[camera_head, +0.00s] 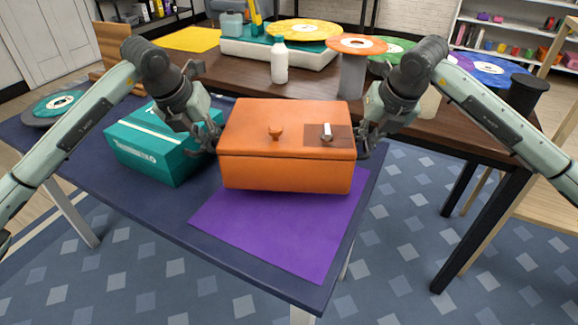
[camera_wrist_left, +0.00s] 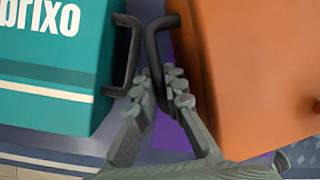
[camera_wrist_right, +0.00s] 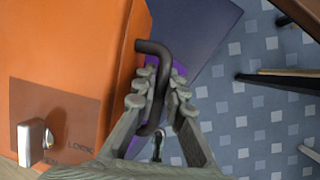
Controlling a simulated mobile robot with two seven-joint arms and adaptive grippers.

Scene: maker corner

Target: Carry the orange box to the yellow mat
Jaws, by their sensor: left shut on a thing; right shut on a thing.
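The orange box (camera_head: 285,168), with a lid knob and a small latch, is over the purple mat (camera_head: 277,235) on the blue table; I cannot tell if it touches the mat. My left gripper (camera_head: 208,145) is shut on the box's dark left handle (camera_wrist_left: 153,50). My right gripper (camera_head: 365,143) is shut on its dark right handle (camera_wrist_right: 153,88). The right wrist view also shows the orange box (camera_wrist_right: 75,70) and its latch. The yellow mat (camera_head: 188,39) lies on the brown table at the back left.
A teal box (camera_head: 150,155) with its own dark handle stands close to my left gripper. A white bottle (camera_head: 279,62), a grey cylinder with an orange disc (camera_head: 357,44), and a white-and-teal case (camera_head: 265,50) stand on the brown table. A chair (camera_head: 115,48) is at the left.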

